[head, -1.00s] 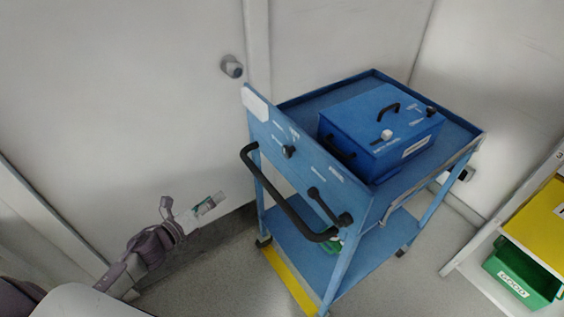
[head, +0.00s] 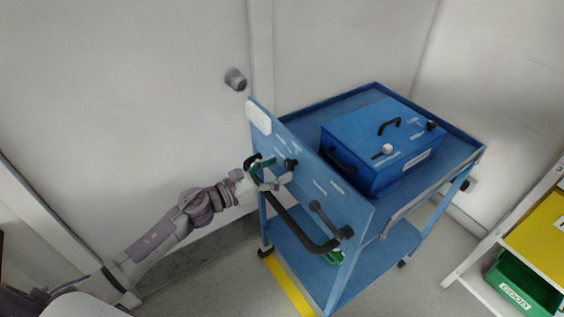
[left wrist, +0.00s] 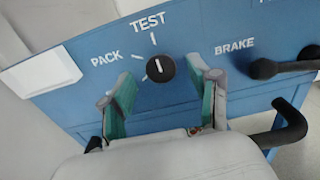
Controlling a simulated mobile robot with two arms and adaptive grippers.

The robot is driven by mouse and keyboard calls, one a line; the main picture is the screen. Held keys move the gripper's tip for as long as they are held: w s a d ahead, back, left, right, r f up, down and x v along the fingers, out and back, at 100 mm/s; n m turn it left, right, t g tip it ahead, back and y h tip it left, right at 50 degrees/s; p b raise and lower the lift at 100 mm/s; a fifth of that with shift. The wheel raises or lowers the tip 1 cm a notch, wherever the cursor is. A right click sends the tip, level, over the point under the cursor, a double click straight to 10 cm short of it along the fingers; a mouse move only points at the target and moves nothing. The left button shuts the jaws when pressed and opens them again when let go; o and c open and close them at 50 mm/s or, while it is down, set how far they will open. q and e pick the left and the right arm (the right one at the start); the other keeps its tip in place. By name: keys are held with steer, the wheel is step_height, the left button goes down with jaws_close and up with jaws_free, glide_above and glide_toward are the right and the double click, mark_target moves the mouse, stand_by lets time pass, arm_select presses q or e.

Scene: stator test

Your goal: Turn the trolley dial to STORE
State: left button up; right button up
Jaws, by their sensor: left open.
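The trolley dial (head: 290,164) is a round black knob on the blue end panel of the trolley (head: 355,208). It also shows in the left wrist view (left wrist: 160,68), where its white mark points up, towards the TEST label (left wrist: 147,22). The PACK label (left wrist: 107,58) is to its left. No STORE label can be read; the panel below the dial is partly hidden by my gripper. My left gripper (head: 271,176) is open just in front of the dial; in the left wrist view its green-padded fingers (left wrist: 162,90) stand either side below the dial, empty. My right gripper is not in view.
A black push handle (head: 294,222) curves out from the panel, close to my left gripper. A brake lever (head: 325,218) is right of the dial. A blue box (head: 365,160) stands on the trolley top. A shelf with a green GOOD bin (head: 520,292) is at right.

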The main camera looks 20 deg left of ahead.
arm_select(q)
steer(key=shift+x, duration=1)
steer(key=c, duration=1.1)
